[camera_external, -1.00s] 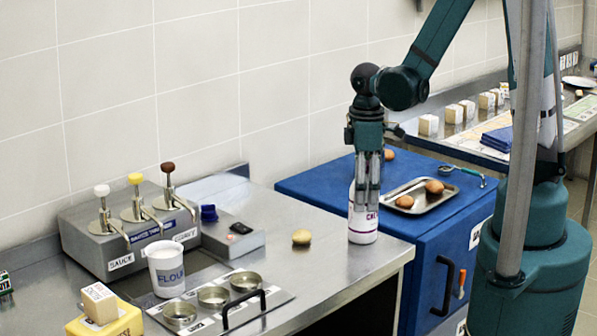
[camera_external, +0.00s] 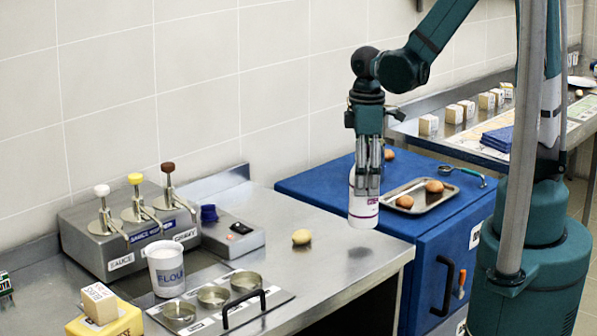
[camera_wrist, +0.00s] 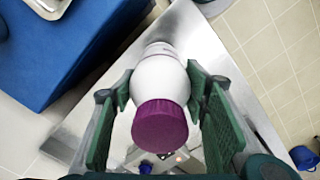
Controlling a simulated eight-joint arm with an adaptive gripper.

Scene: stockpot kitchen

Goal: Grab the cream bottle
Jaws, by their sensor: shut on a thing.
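The cream bottle (camera_external: 362,213) is white with a purple band, and its label is partly hidden by the fingers. My gripper (camera_external: 367,190) is shut on it and holds it upright, a little above the right end of the steel counter. In the wrist view the bottle (camera_wrist: 160,80) shows its purple cap towards the camera, with the green finger pads (camera_wrist: 165,92) on both sides of its body.
A blue cabinet (camera_external: 318,182) with a tray of eggs (camera_external: 447,194) stands right of the bottle. Farther left are a flour cup (camera_external: 166,270) and the sauce dispenser (camera_external: 85,232).

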